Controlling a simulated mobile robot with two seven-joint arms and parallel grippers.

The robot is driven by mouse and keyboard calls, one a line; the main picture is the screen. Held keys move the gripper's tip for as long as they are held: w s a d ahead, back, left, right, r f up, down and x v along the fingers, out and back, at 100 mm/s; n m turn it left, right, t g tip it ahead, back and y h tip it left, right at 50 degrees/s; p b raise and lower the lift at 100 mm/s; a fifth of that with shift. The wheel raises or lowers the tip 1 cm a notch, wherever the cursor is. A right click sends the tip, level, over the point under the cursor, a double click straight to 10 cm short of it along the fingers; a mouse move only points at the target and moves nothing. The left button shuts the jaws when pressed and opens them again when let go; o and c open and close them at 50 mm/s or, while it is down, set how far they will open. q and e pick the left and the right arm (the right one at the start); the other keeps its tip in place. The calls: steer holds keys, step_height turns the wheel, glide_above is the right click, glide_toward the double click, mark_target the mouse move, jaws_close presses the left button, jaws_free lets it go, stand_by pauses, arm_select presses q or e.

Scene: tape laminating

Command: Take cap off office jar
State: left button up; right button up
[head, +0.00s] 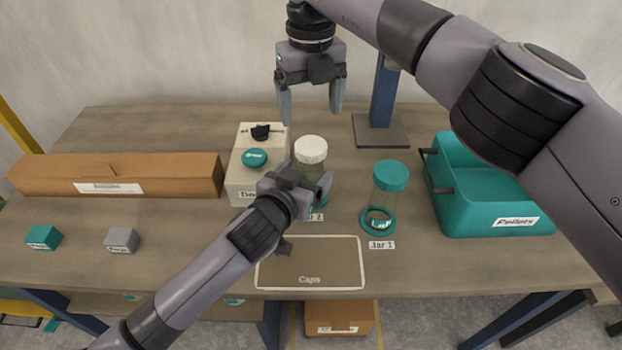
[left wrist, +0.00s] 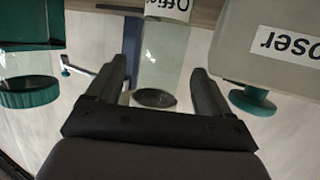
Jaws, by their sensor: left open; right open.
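The office jar (head: 312,174) is clear with a white cap (head: 311,149) on top. It stands behind my left gripper in the head view, which hides its lower part. My left gripper (head: 306,176) is open, with its fingers to either side of the jar and in front of it. The left wrist view is upside down and shows the jar (left wrist: 165,55) with its "Office" label between the open fingers (left wrist: 162,80). A dark round rim shows at the jar's end there. My right gripper (head: 311,115) is open and empty, above and behind the jar.
Jar 1 (head: 385,203) with a teal cap stands to the right. A white dispenser box (head: 243,185) is close on the left. A "Caps" mat (head: 335,262) lies empty in front. A teal pellets bin (head: 485,212) stands at right, a long cardboard box (head: 150,173) at left.

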mark_target(311, 145)
arm_select(q)
steer(key=shift+w+d+f, duration=0.1)
steer(key=shift+w+d, duration=0.1)
steer(key=shift+w, duration=0.25)
jaws_close()
arm_select(e)
steer(key=m, duration=0.3)
steer(key=shift+m, duration=0.4)
steer(key=m, duration=0.4)
steer(key=shift+m, duration=0.3)
steer(key=m, duration=0.4)
steer(key=shift+m, duration=0.4)
steer(key=m, duration=0.4)
steer(key=shift+m, duration=0.3)
steer(key=shift+f, duration=4.05)
